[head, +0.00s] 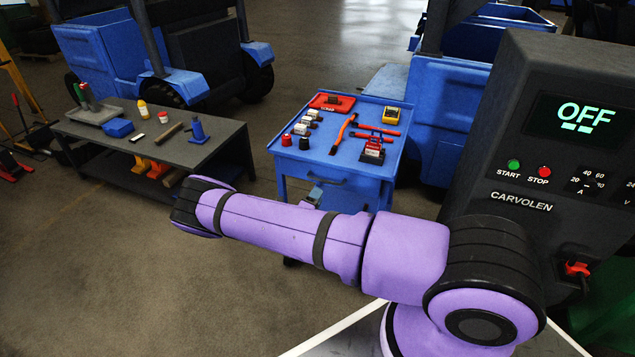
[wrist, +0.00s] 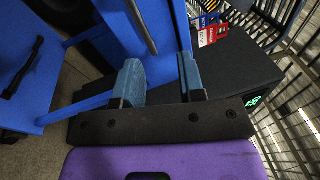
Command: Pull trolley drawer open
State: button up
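The blue trolley (head: 352,192) stands in the middle of the head view with its drawer front towards me. The dark drawer handle (head: 326,179) runs across the upper front, and the drawer looks shut. In the wrist view a dark bar handle (wrist: 141,25) slants across a blue panel just beyond my fingers. My gripper (wrist: 160,60) is open, its two teal fingers well apart with nothing held between them. The handle lies ahead of the gap between the fingers; contact cannot be made out. In the head view my purple arm hides most of the gripper and the trolley's lower front.
A dark workbench (head: 215,145) stands to the left. A dark control cabinet (head: 530,130) stands to the right. The floor at the lower left is clear.

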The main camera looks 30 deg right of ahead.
aim_at(324, 181)
jog(key=w+d+n, duration=0.1)
jog(key=w+d, duration=0.1)
jog(key=w+d+n+t+y, duration=0.1)
jog(key=w+d, duration=0.1)
jog(key=d, duration=0.1)
jog(key=w+d+t, duration=0.1)
jog(key=w+d, duration=0.1)
jog(key=w, duration=0.1)
jog(key=shift+d+f+n, duration=0.2)
jog(key=shift+f+n, duration=0.15)
jog(key=shift+n, duration=0.05)
grip_shut()
